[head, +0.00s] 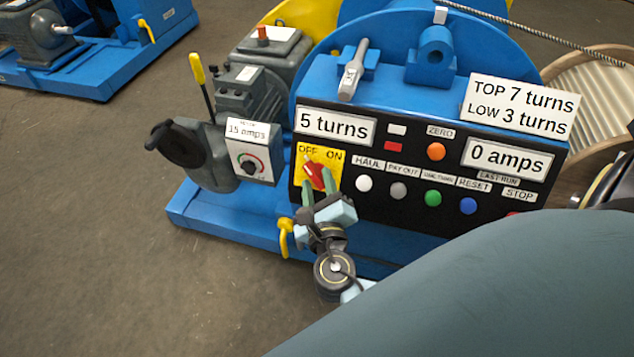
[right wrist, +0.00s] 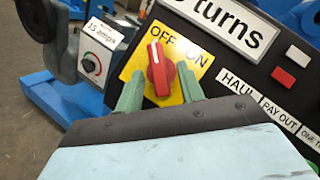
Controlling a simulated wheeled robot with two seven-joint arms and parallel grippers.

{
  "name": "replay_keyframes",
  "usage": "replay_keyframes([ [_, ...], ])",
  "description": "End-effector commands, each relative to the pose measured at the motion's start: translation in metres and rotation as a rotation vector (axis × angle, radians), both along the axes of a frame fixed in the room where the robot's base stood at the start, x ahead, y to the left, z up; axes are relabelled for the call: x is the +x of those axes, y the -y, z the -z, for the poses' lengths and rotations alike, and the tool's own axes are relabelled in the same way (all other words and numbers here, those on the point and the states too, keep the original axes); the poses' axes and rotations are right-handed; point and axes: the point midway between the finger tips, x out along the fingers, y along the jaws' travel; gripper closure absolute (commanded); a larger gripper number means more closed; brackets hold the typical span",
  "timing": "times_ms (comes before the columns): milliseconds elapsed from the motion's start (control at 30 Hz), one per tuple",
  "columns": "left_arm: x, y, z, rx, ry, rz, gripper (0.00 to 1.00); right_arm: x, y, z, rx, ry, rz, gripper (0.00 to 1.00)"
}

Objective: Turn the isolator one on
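The isolator is a red rotary knob (head: 314,172) on a yellow plate (head: 332,158) marked OFF and ON, at the left end of the black control panel. In the right wrist view the red knob (right wrist: 160,72) has its white mark at the top, towards the OFF label. My right gripper (head: 319,192) is in front of the plate with its green fingers apart. In the right wrist view, one finger of the right gripper (right wrist: 159,92) is on each side of the knob, with yellow showing between. My left gripper is not in view.
A row of push buttons (head: 398,191) lies right of the isolator. Displays read 5 turns (head: 335,126) and 0 amps (head: 507,158). A dial box (head: 252,152) marked 15 amps and a yellow-handled lever (head: 199,72) stand to the left. Open floor lies at lower left.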

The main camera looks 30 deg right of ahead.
Motion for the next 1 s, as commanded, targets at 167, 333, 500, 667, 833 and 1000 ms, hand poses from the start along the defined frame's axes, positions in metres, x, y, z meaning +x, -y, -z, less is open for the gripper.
replay_keyframes([
  [167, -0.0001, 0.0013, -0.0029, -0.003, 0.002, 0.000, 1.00, 0.0079, 0.0031, 0.0002, 0.000, 0.000, -0.002, 0.62],
  [333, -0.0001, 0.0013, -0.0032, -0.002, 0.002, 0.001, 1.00, 0.0082, 0.0035, 0.0003, 0.001, -0.001, -0.002, 0.62],
  [500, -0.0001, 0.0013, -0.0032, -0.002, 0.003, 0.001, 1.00, 0.0080, 0.0035, 0.0003, 0.001, -0.001, -0.002, 0.75],
  [667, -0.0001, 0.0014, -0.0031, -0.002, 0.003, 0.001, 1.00, 0.0079, 0.0034, 0.0003, 0.001, -0.001, -0.002, 0.96],
  [833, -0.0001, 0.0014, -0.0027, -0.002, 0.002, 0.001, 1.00, 0.0078, 0.0033, 0.0003, 0.002, 0.000, -0.001, 1.00],
  [1000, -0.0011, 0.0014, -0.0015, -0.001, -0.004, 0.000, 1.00, 0.0079, 0.0031, 0.0015, 0.016, 0.016, 0.011, 1.00],
])
